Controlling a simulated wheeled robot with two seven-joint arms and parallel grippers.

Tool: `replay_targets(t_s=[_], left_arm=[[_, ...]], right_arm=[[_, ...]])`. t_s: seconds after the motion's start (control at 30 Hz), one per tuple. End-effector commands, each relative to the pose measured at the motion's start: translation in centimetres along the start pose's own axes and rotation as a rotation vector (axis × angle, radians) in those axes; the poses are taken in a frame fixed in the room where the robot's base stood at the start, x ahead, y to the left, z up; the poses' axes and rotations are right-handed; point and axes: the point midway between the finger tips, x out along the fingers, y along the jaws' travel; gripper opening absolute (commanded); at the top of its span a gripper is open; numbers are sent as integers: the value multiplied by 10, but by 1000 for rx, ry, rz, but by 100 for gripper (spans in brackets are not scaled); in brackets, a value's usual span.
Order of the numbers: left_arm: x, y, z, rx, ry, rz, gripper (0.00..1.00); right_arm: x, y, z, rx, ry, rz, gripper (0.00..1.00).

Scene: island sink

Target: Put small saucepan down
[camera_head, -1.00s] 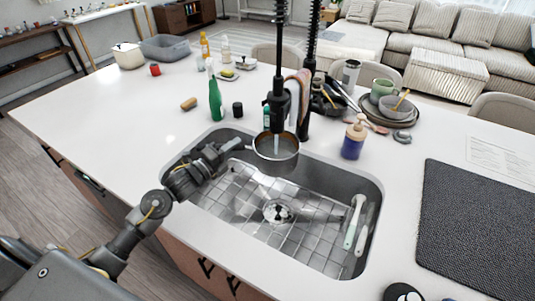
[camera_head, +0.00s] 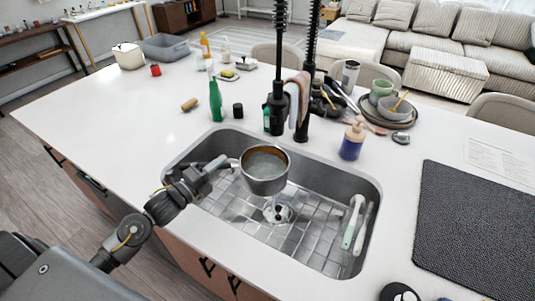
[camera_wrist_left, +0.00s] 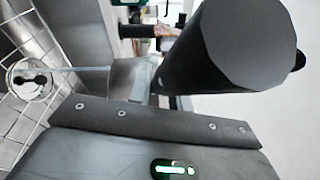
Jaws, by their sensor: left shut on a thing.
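The small saucepan (camera_head: 265,182) is a round metal pan with a brownish rim and a greyish inside. It is held above the left part of the sink (camera_head: 374,196), in front of the black faucet (camera_head: 276,117). My left gripper (camera_head: 222,165) is shut on its handle, to the left of the pan. In the left wrist view the dark, thick handle (camera_wrist_left: 235,50) fills the upper right, and the gripper's fingers are mostly hidden behind it. Whether the pan holds water is hard to tell. My right gripper is out of view.
A metal rack (camera_head: 300,238) covers the sink floor, and light-handled utensils (camera_head: 352,222) lean at its right. The counter (camera_head: 120,130) left of the sink is clear.

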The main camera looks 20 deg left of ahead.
Motion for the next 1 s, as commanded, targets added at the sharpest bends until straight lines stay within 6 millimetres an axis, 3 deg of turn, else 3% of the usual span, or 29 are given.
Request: replay_targets(t_s=[0.17, 0.57, 0.73, 1.0], left_arm=[[-10, -3, -2, 0, 0, -4, 0], [-11, -2, -8, -1, -4, -6, 0], [-18, 2, -37, -3, -31, -13, 0], [-41, -8, -109, -1, -149, -9, 0]], right_arm=[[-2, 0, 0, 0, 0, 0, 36], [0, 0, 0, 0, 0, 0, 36], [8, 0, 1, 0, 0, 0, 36], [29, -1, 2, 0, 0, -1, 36]])
